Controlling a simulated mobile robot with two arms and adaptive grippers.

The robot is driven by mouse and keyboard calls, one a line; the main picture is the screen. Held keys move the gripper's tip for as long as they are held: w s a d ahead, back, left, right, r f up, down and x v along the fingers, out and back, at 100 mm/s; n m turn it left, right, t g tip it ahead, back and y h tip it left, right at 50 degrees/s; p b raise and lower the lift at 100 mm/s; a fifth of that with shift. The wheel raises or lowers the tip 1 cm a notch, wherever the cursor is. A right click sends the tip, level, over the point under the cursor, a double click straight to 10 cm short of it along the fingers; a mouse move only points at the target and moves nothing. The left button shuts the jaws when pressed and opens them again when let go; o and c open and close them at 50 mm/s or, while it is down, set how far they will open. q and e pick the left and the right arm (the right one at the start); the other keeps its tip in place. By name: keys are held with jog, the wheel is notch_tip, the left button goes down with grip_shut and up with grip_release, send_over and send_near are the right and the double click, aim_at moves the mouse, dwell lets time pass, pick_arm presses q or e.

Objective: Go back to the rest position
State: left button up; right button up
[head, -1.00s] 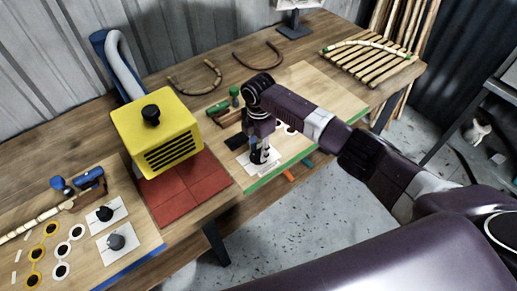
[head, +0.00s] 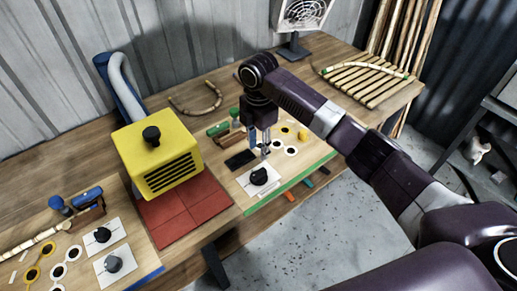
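My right gripper (head: 265,152) hangs from the dark purple arm, pointing down above the board on the right side of the bench. It is just above and apart from a black knob (head: 259,176) on a white plate (head: 250,188). Nothing shows held in it, but its fingers are small and overlap, so I cannot tell how far they are apart. The arm reaches in from the lower right and hides part of the bench behind it. My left gripper is not in view.
A yellow vented box (head: 160,165) stands by red tiles (head: 190,212) at the bench's middle. White plates with knobs (head: 103,235) are at left. A curved rattan piece (head: 197,108) lies at the back, a slatted rack (head: 362,82) at right. Floor (head: 330,225) in front is clear.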

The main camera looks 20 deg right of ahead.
dwell(0.3)
jog(key=s+a+f+m, duration=0.1)
jog(key=s+a+f, duration=0.1)
jog(key=s, duration=0.1)
jog(key=s+a+f+m+y, duration=0.1)
jog(key=s+a+f, duration=0.1)
jog(key=f, duration=0.1)
jog(key=s+a+f+m, duration=0.1)
jog(key=s+a+f, duration=0.1)
jog(key=s+f, duration=0.1)
jog(key=shift+s+a+f+t+y, duration=0.2)
jog(key=shift+s+a+t+y, duration=0.05)
jog(key=shift+s+t+y, duration=0.05)
jog(key=s+f+m+t+y, duration=0.1)
jog(key=s+f+m+t, duration=0.15)
jog(key=s+m, duration=0.95)
jog(key=s+d+r+m+h, duration=0.2)
jog(key=s+d+m, duration=0.3)
jog(key=s+d, duration=0.55)
notch_tip(320, 180, down, 30)
jog(key=s+b, duration=0.2)
jog(key=b, duration=0.3)
jog(key=s+d+f+g+b, duration=0.2)
jog(key=s+f+b, duration=0.1)
jog(key=s+f, duration=1.4)
notch_tip(320, 180, down, 4)
jog(key=shift+s+d+f+h+b, duration=0.2)
jog(key=shift+s+f+h+b, duration=0.1)
jog(key=shift+b, duration=0.1)
